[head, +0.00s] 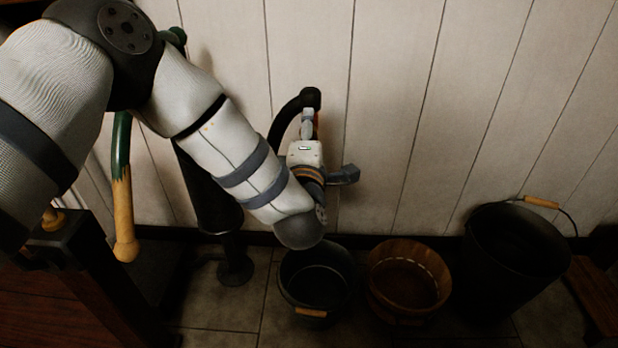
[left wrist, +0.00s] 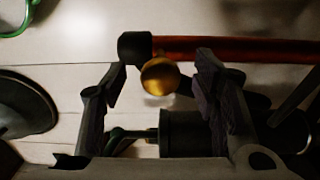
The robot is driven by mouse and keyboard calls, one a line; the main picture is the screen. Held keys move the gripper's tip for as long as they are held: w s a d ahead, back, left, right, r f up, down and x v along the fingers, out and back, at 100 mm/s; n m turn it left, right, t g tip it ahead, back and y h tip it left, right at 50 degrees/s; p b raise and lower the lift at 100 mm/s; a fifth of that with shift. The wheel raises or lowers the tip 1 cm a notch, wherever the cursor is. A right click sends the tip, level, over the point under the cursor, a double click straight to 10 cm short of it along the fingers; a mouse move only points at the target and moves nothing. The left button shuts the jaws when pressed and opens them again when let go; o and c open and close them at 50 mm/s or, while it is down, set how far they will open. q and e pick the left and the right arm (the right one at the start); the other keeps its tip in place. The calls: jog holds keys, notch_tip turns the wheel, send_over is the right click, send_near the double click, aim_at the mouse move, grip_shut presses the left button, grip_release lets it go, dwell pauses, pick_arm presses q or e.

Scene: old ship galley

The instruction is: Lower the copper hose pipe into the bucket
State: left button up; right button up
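The copper hose pipe shows in the left wrist view as a reddish tube (left wrist: 265,49) running right from a dark collar (left wrist: 135,46). A round brass end (left wrist: 160,76) shows between the fingers. In the head view, only a small reddish bit of the pipe (head: 316,122) shows by the dark curved hose (head: 287,115); my arm hides the rest. My left gripper (head: 328,146) is near the wall beside the pipe, fingers spread, with no clear grip. The dark metal bucket (head: 287,290) stands on the floor below it. My right gripper is not in view.
A black pump (head: 205,190) with a green and wooden handle (head: 122,190) stands left of the bucket. A wooden tub (head: 375,292) and a large dark bin (head: 500,275) stand to the right. The plank wall (head: 425,100) is close behind.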

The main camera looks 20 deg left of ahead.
pick_arm(q)
jog(key=c, duration=1)
